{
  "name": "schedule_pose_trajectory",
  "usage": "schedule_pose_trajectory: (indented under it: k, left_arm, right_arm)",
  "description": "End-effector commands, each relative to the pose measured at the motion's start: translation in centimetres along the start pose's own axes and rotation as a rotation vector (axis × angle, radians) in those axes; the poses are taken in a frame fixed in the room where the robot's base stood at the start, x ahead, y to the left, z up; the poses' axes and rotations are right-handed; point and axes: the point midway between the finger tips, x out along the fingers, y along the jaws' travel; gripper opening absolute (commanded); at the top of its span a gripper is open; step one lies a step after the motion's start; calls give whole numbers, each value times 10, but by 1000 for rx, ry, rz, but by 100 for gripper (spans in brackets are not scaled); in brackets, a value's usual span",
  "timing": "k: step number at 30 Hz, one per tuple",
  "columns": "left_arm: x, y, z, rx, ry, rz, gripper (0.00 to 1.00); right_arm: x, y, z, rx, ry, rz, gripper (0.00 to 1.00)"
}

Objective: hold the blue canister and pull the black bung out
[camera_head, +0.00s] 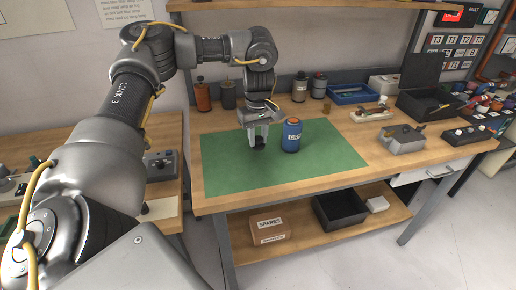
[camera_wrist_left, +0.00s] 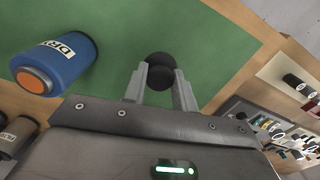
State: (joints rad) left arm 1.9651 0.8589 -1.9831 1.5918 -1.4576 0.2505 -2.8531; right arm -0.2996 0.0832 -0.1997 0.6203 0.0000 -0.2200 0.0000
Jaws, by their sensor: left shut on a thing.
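The blue canister (camera_head: 291,136) stands upright on the green mat, with a white label on its side. In the left wrist view the canister (camera_wrist_left: 58,62) shows an orange round patch at its top end and no bung there. My left gripper (camera_head: 258,142) points down just left of the canister, apart from it. In the left wrist view its fingers (camera_wrist_left: 160,84) are shut on the black bung (camera_wrist_left: 161,66). The bung is low over the mat; I cannot tell if it touches. My right gripper is not in view.
The green mat (camera_head: 232,172) is clear around the canister. Several bottles (camera_head: 300,88), a blue tray (camera_head: 350,94) and a grey metal box (camera_head: 402,138) stand behind and to the right on the bench. A shelf (camera_head: 300,5) runs above the bench.

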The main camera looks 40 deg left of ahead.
Motion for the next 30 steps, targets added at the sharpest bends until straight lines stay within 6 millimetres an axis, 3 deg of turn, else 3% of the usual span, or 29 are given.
schedule_pose_trajectory:
  k: [2,9,17,25,30]
  left_arm:
    - [20,3,-12,-3,-3,-6,0]
    - [46,11,-33,2,-1,-3,0]
    - [54,13,-39,2,-1,-3,0]
    - [84,13,-41,3,-1,-3,0]
    - [86,14,-41,3,0,-1,0]
  right_arm:
    - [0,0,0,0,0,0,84]
    - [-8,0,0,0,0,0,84]
    - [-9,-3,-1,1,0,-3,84]
    - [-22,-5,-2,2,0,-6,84]
    - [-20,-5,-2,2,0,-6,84]
